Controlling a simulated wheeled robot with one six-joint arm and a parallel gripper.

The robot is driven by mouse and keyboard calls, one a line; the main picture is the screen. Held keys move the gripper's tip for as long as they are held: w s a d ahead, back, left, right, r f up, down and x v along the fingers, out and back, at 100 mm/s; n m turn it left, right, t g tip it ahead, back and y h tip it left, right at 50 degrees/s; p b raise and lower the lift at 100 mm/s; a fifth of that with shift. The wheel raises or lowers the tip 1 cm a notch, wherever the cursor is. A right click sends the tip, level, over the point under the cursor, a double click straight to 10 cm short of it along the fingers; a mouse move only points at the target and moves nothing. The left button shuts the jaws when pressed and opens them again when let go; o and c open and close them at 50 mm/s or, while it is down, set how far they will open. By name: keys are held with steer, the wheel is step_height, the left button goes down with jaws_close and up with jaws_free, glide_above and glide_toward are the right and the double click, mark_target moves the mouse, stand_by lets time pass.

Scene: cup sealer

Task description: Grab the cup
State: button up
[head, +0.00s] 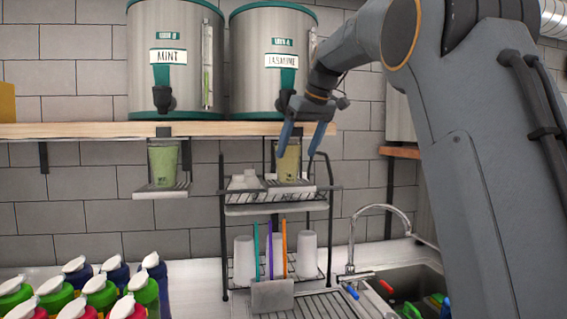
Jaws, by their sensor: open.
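A tall yellow-green cup (289,163) stands upright under the jasmine dispenser, on a small tray (290,187). My gripper (295,157) reaches down from the upper right with its two blue fingers spread open. In this view one finger overlaps the cup's left part and the other is at its right side. I cannot tell how far the fingers are from the cup in depth, or whether they touch it. A second, greener cup (163,165) stands on a tray under the mint dispenser at the left.
The mint dispenser (176,85) and jasmine dispenser (262,80) stand on a wooden shelf (70,130) above the cups. A black wire rack (223,240) holds white cups. A sink (410,275) with a tap is at lower right, and several coloured bottles (100,290) stand at lower left.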

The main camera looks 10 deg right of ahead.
mark_target(288, 165)
steer(key=shift+w+a+f, duration=0.1)
steer(key=shift+w+f, duration=0.1)
steer(key=shift+f, duration=0.15)
steer(key=shift+w+a+f+p, duration=0.55)
steer(key=shift+a+f+p, duration=0.15)
steer(key=shift+f, duration=0.2)
steer(key=p+x, duration=0.2)
steer(key=x, duration=0.1)
steer(key=shift+w+a+f+p, duration=0.15)
steer(key=shift+w+f+p, duration=0.1)
steer(key=shift+w+p, duration=0.05)
steer(key=shift+w+f, duration=0.15)
steer(key=shift+f, duration=0.1)
steer(key=shift+c, duration=0.5)
steer(key=c, duration=1.1)
steer(key=shift+c, duration=1.3)
steer(key=shift+r, duration=0.15)
